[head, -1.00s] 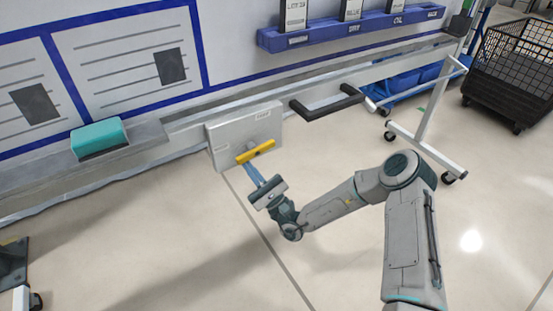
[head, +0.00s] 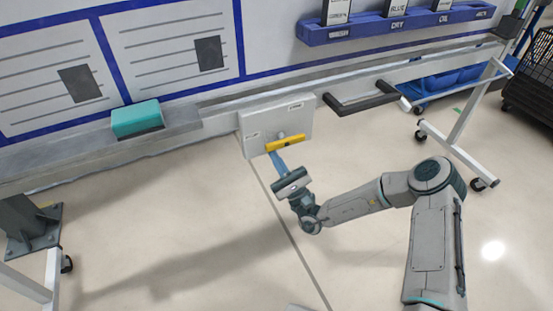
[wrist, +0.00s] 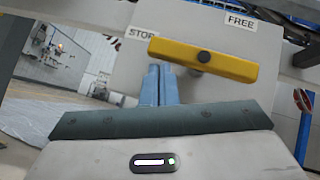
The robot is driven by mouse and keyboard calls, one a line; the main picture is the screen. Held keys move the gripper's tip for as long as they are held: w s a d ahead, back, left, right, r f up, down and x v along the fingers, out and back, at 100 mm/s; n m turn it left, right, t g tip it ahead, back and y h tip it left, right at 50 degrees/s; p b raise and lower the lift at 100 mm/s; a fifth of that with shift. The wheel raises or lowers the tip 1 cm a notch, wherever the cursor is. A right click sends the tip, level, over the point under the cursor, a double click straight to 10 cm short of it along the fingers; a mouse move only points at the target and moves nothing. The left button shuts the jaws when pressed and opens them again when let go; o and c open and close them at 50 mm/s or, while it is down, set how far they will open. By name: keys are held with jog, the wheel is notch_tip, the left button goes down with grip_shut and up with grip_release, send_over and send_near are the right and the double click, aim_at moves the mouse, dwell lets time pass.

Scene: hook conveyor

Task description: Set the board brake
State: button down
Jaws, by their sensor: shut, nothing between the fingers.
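The brake is a yellow lever (head: 285,144) on a grey plate (head: 303,124) fixed under the board's lower rail. In the wrist view the yellow lever (wrist: 203,60) lies nearly level, tilted down to the right, on a dark pivot. The plate carries a "STOP" label (wrist: 141,34) at upper left and a "FREE" label (wrist: 240,22) at upper right. My gripper (head: 277,158) is shut and empty, its blue fingers just below the lever's left half. In the wrist view my fingertips (wrist: 160,70) reach the lever's lower edge; whether they touch it I cannot tell.
A black handle (head: 362,104) sticks out right of the plate. A teal eraser-like block (head: 137,119) rests on the board's ledge. A blue labelled rack (head: 400,26) is above. A white wheeled stand leg (head: 455,135) stands right. The floor below is open.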

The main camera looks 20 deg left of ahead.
jog(key=s+d+f, duration=0.2)
jog(key=f, duration=0.3)
jog(key=s+d+f, duration=0.3)
jog(key=f, duration=0.3)
dwell(0.3)
jog(key=s+d+r+n+g+h+p, duration=0.2)
jog(key=s+r+n+g+h+p, duration=0.15)
jog(key=r+n+g, duration=0.35)
jog(key=s+d+r+n+g+h+p, duration=0.25)
jog(key=r+n+g+p, duration=0.25)
jog(key=r+g, duration=0.35)
jog(key=s+d+r+n+g+h+p, duration=0.2)
jog(key=s+r+n+g+h+p, duration=0.2)
jog(key=r+n+g+p, duration=0.25)
jog(key=s+d+r+t+h+p, duration=0.1)
jog(key=d+r+t+h+p, duration=0.3)
jog(key=d+r, duration=0.4)
jog(key=s+d+r+m+t+h+p, duration=0.1)
jog(key=s+d+r+t+h+p, duration=0.1)
jog(key=d+r+t+h+p, duration=0.3)
jog(key=s+d+r+t+h+p, duration=0.1)
jog(key=d+r+t+h+p, duration=0.3)
jog(key=d+r, duration=0.8)
notch_tip(320, 180, up, 8)
jog(key=h+p, duration=0.1)
jog(key=p, duration=0.1)
jog(key=shift+s+d+t+p, duration=0.25)
jog(key=shift+d+t+p, duration=0.05)
jog(key=shift+p, duration=0.1)
